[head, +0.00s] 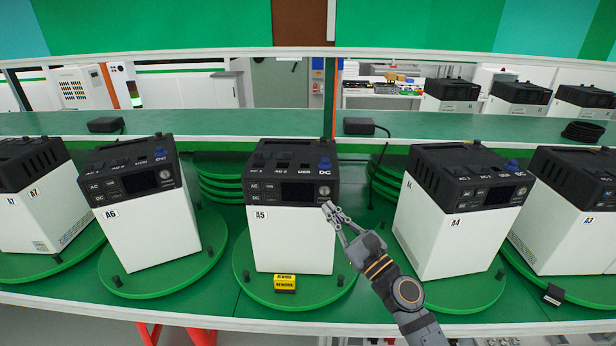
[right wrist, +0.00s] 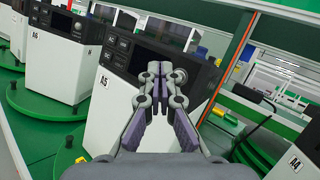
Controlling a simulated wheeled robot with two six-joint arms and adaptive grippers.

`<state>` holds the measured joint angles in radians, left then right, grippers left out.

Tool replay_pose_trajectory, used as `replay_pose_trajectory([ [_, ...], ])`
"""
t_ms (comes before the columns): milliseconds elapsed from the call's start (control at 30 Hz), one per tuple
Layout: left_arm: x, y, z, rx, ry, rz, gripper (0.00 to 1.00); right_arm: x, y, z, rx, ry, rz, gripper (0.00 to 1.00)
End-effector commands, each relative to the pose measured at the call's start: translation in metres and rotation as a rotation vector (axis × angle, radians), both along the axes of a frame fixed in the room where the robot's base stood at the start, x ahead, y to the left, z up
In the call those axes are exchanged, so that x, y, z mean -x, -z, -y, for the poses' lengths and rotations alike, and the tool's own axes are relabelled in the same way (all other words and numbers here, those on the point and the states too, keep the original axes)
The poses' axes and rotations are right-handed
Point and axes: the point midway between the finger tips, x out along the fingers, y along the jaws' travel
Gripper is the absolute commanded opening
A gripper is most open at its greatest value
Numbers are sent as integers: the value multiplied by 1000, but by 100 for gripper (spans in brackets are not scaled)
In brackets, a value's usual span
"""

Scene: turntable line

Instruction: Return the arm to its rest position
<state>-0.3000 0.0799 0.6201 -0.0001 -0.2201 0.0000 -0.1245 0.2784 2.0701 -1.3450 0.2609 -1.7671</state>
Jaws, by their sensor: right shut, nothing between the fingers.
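My right gripper (head: 336,215) is shut and empty. In the head view its fingertips are in front of the right side of the power unit labelled A5 (head: 290,238), close to its round knob. I cannot tell whether they touch it. In the right wrist view the shut fingers (right wrist: 163,85) point at the A5 unit (right wrist: 112,100). The A5 unit stands upright on a round green turntable (head: 250,285). My left gripper is not in view.
A yellow REWORK block (head: 285,283) lies on the A5 turntable's front. Unit A6 (head: 150,235) stands to the left and unit A4 (head: 455,235) to the right, near my arm. A green shelf (head: 240,124) with black adapters runs behind. A black tag (head: 553,295) sits at the front edge.

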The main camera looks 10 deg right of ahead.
Motion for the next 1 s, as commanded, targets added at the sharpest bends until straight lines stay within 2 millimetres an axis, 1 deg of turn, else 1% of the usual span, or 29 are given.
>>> replay_pose_trajectory([
  [67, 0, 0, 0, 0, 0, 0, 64, 3, -4, 24, -276, 45, -68, 0],
  [100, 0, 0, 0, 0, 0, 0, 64, 6, -1, 43, -490, 80, -120, 0],
  [167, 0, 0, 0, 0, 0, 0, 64, 14, 13, 77, -874, 142, -205, 0],
  [200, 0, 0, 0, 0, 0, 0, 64, 22, 32, 99, -1151, 192, -263, 0],
  [267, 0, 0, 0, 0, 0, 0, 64, 40, 70, 123, -1558, 284, -336, 0],
  [300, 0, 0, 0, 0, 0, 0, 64, 55, 98, 133, -1809, 355, -372, 0],
  [367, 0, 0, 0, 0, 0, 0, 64, 79, 136, 136, -2119, 470, -405, 0],
  [400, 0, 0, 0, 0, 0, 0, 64, 94, 158, 135, -2290, 548, -414, 0],
  [467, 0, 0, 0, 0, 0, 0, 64, 117, 184, 128, -2491, 662, -416, 0],
  [500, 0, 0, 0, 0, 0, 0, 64, 132, 198, 122, -2606, 738, -411, 0],
  [600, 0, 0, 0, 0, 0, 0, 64, 167, 226, 105, -2826, 936, -383, 0],
  [667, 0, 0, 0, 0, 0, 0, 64, 188, 239, 94, -2927, 1058, -356, 0],
  [700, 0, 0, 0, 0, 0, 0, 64, 201, 245, 86, 2851, -1091, 319, 0],
  [833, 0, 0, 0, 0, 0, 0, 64, 246, 260, 61, 2576, -1181, 202, 0],
  [867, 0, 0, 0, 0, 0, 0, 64, 251, 267, 58, 2535, -1199, 183, 0],
  [900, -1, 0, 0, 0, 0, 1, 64, 244, 285, 61, 2541, -1204, 180, 0],
  [967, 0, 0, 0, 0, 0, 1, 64, 239, 308, 64, 2539, -1213, 175, 0],
  [1000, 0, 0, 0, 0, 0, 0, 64, 237, 324, 65, 2534, -1221, 171, 0],
])
